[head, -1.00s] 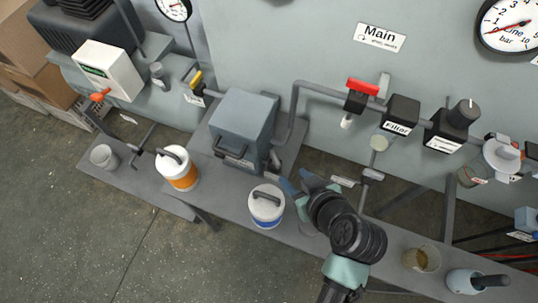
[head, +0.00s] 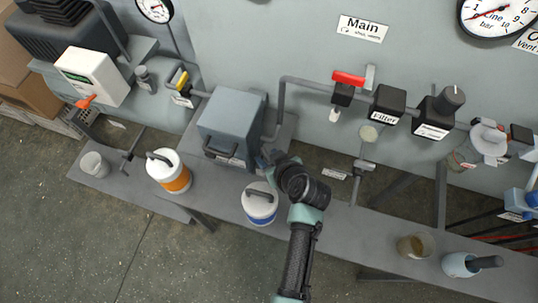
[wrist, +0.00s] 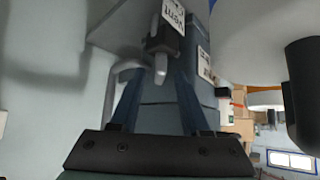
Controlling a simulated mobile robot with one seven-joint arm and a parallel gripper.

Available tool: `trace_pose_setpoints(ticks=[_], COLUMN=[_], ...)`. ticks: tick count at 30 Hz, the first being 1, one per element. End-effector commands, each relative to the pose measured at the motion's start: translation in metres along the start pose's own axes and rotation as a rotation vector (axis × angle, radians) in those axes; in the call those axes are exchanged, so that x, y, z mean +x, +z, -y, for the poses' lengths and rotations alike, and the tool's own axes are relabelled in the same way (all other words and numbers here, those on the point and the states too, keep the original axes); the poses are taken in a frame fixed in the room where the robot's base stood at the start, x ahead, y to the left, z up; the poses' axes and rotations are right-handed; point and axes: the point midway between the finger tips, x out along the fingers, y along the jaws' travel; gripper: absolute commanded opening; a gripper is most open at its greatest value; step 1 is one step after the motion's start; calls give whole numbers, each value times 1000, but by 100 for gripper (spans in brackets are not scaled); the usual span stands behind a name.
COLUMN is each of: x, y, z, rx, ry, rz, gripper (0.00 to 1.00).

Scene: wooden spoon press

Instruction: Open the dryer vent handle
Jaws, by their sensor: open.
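The dryer is a grey box (head: 232,122) on the bench in the head view, with a black handle (head: 222,157) low on its front. My gripper (head: 266,160) is at the box's lower right side, beside the blue-banded canister. In the wrist view my gripper (wrist: 162,78) is open, with its two dark blue fingers pointing up the picture. A small vent valve with a pale grey lever (wrist: 160,66) shows between or just beyond the fingertips, below a white label (wrist: 173,14). I cannot tell whether the fingers touch it. My gripper hides this valve in the head view.
A white canister with a blue band (head: 259,207) stands close below my gripper; its white body and black handle (wrist: 300,90) fill the wrist view's right side. An orange-banded canister (head: 170,175) stands further left. A red valve handle (head: 347,78) is on the pipe above right.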

Motion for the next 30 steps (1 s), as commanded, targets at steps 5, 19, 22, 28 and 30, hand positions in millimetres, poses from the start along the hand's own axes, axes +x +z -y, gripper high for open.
trace_pose_setpoints(ticks=[5, 19, 22, 28, 30], x=[0, 0, 0, 1, 2], y=[0, 0, 0, 1, 2], z=[0, 0, 0, -1, -2], rx=[-1, 0, 0, -20, -37], ry=[0, 0, 0, -19, -37], rz=[0, 0, 0, 0, -1], gripper=[46, 0, 0, 0, 0])
